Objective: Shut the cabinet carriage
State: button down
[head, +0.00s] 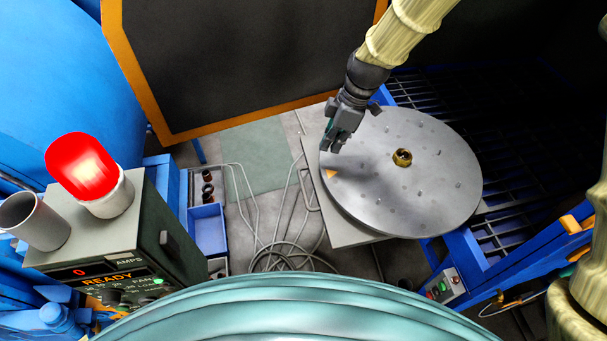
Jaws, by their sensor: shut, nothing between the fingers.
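The cabinet carriage carries a round grey turntable disc (430,190) with a brass hub nut (402,157) at its middle and a small orange mark near its left edge. A flat grey plate (352,236) shows below the disc. The carriage stands out in front of the dark opening of the blue cabinet, at the right. My gripper (331,146) is shut and empty at the upper left edge of the disc, pointing down. I cannot tell whether its fingertips touch the disc.
Dark slatted grating (455,95) lies behind the disc. A black panel with an orange edge (240,60) stands at upper left. Hoses (290,258) coil on the floor. A control box (120,235) with a red lamp (82,168) and a grey cup (33,222) stands at left.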

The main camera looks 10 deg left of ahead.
aim_at(355, 159)
jog(key=shift+s+a+f+n+y+p, duration=0.1)
jog(key=shift+s+a+f+n+p, duration=0.35)
jog(key=shift+a+f, duration=1)
jog(key=shift+s+a+f+n+y+p, duration=0.1)
jog(key=shift+s+a+f+n+p, duration=0.45)
jog(key=shift+f, duration=1.35)
jog(key=shift+s+a+f+n+y+p, duration=0.15)
jog(key=shift+a+f+n, duration=0.35)
jog(key=shift+a+f, duration=1.05)
jog(key=shift+d+f, duration=0.15)
jog(key=shift+d, duration=0.1)
jog(key=w+d, duration=0.1)
jog(key=d, duration=0.3)
jog(key=w+d+b, duration=0.1)
jog(key=w+d, duration=0.1)
jog(key=d, duration=0.2)
jog(key=w+d, duration=0.1)
jog(key=d, duration=0.4)
jog(key=shift+w+b, duration=0.3)
jog(key=shift+b, duration=0.1)
